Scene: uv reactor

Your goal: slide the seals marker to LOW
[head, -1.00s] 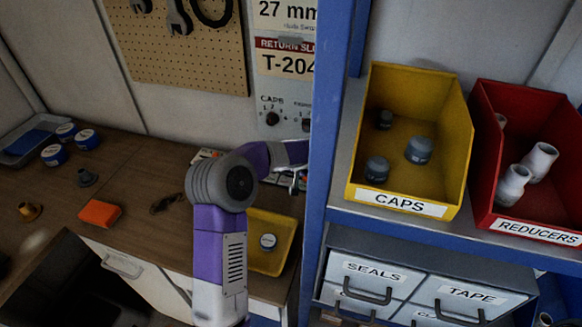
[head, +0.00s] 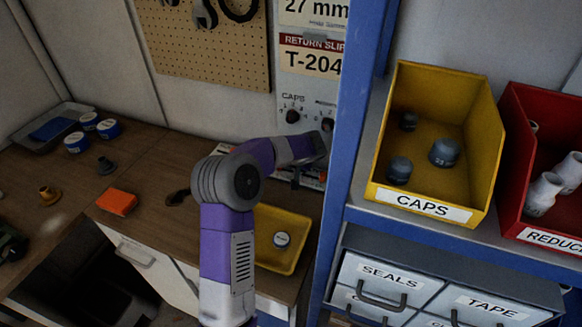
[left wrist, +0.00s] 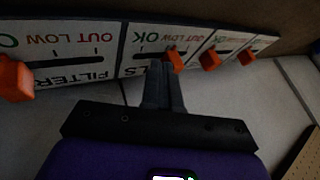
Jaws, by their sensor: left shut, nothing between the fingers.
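A board with slider strips runs across the top of the left wrist view, its lettering upside down. The seals strip (left wrist: 128,72) is partly covered by my fingers, with only the end of its name showing. Its orange marker (left wrist: 173,60) sits to the right of the strip's OK label. I cannot tell exactly how it lines up with LOW. My left gripper (left wrist: 161,66) is shut and empty, its tips just left of the marker, touching or nearly so. In the head view the fingers are hidden near the blue post. My right gripper is out of view.
Other orange markers stand on the neighbouring strips, one at the left (left wrist: 15,78) and two to the right (left wrist: 210,60). In the head view, a blue shelf post (head: 350,130) stands beside my left forearm. A yellow tray (head: 290,255) lies on the bench below it.

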